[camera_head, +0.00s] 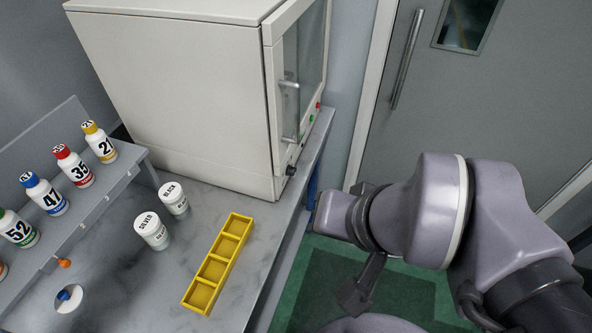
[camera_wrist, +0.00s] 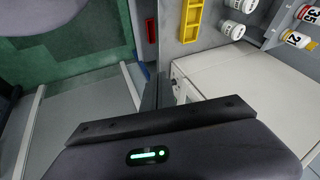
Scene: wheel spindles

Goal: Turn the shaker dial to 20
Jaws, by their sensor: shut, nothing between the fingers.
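The shaker is the large cream cabinet (camera_head: 185,95) on the bench, with a glazed door on its right-hand front side. A small black dial (camera_head: 291,170) sits low on that front, near the bottom corner. Its markings and setting are too small to read. My gripper is at the end of my arm, right of the cabinet front and apart from the dial in the head view. In the wrist view my gripper (camera_wrist: 163,90) has its dark fingers together, with nothing between them. The cabinet (camera_wrist: 240,100) shows beyond them there; I cannot make out the dial's setting.
A yellow rack (camera_head: 218,264) and white jars (camera_head: 153,231) stand on the bench in front of the cabinet. Numbered bottles (camera_head: 74,166) stand on a shelf at left. A grey door (camera_head: 460,110) is behind my arm. Green floor lies below.

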